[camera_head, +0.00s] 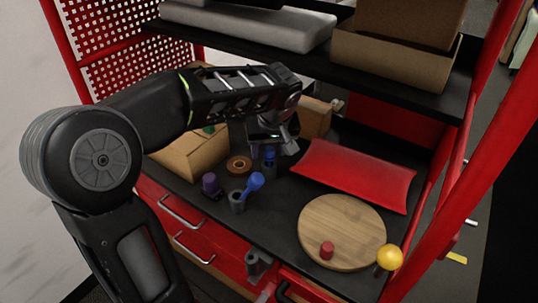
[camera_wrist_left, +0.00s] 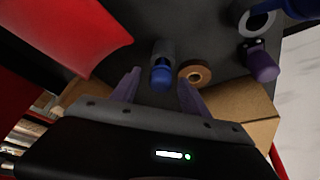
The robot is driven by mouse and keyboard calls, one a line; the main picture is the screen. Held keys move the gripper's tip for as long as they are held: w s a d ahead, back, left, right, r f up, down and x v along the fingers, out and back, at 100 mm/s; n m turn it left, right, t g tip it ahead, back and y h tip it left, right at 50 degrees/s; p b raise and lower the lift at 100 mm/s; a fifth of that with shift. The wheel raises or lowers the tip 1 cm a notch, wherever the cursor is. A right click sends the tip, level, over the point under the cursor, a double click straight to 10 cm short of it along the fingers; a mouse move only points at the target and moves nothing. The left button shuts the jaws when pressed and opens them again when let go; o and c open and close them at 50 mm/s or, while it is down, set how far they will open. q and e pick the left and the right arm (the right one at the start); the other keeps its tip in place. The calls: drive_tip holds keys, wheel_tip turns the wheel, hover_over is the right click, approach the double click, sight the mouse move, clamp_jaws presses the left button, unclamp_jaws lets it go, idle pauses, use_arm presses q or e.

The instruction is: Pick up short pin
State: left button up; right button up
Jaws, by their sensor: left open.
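A short blue pin (camera_head: 268,155) stands in a grey holder on the black worktop, partly hidden by my left gripper (camera_head: 274,140) just above it. In the left wrist view the blue pin (camera_wrist_left: 161,74) shows between the open fingers of my left gripper (camera_wrist_left: 158,80), with a gap to each side. A second blue pin (camera_head: 254,183) leans in another grey holder nearer the front. My right gripper is not in view.
A brown ring (camera_head: 239,165) lies beside the pins. A red cushion-like piece (camera_head: 353,175) and a round wooden board (camera_head: 341,232) with a red cylinder (camera_head: 327,250) lie to the right, near a yellow ball (camera_head: 390,257). Cardboard boxes (camera_head: 190,155) stand behind; a shelf (camera_head: 400,98) hangs above.

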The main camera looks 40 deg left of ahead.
use_arm(q)
clamp_jaws()
idle(0.7)
